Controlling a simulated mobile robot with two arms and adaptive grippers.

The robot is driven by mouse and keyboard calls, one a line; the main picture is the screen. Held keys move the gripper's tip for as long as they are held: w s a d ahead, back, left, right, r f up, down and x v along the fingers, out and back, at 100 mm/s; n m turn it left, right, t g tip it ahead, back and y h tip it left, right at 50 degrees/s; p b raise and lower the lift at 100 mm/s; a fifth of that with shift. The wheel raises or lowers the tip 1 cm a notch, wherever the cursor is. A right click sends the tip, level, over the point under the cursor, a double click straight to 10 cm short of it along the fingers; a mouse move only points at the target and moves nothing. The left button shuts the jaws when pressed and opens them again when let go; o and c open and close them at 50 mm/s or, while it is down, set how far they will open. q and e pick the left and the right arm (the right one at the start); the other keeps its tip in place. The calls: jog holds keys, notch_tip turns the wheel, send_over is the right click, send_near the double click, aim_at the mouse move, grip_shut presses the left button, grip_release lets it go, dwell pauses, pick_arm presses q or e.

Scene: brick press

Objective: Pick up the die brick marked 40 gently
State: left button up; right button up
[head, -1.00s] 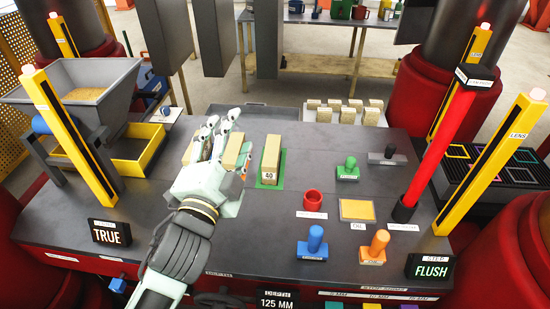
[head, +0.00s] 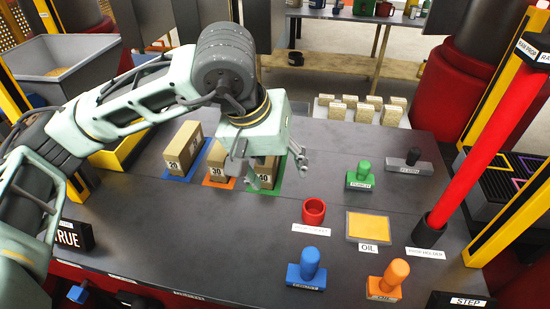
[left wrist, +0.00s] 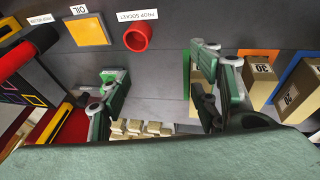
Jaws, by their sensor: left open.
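The brick marked 40 (head: 264,178) stands upright on a green mat (head: 277,184), right of the bricks marked 30 (head: 215,171) and 20 (head: 174,163). My left gripper (head: 279,172) is open and empty at the 40 brick. In the head view one finger covers part of its front and the other is off to its right. In the left wrist view the gripper (left wrist: 160,88) has one finger over the spot by the green edge, so the 40 brick is mostly hidden. I cannot tell whether the fingers straddle it. My right gripper is out of view.
A red prop socket (head: 314,211), a yellow oil pad (head: 367,227) and green, blue and orange stamps stand to the right and in front. Several pale bricks (head: 362,109) sit at the back. A red post (head: 478,140) rises at right.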

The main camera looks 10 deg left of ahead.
pick_arm(q)
jog(key=w+a+f+t+y+b, duration=0.1)
jog(key=w+a+f+y+b, duration=0.15)
jog(key=a+f+b, duration=0.4)
jog(key=w, duration=0.3)
jog(key=w+d+p, duration=0.1)
jog(key=w, duration=0.7)
jog(key=shift+w+d+f+p, duration=0.1)
jog(key=shift+w+d+p, duration=0.1)
jog(key=shift+p, duration=0.2)
jog(key=shift+w+f, duration=0.1)
jog(key=shift+w, duration=0.35)
jog(key=p+x, duration=0.1)
jog(key=x, duration=0.3)
jog(key=shift+p, duration=0.3)
jog(key=shift+w+f, duration=0.25)
jog(key=shift+f, duration=0.2)
jog(key=shift+r, duration=0.1)
jog(key=c, duration=1.2)
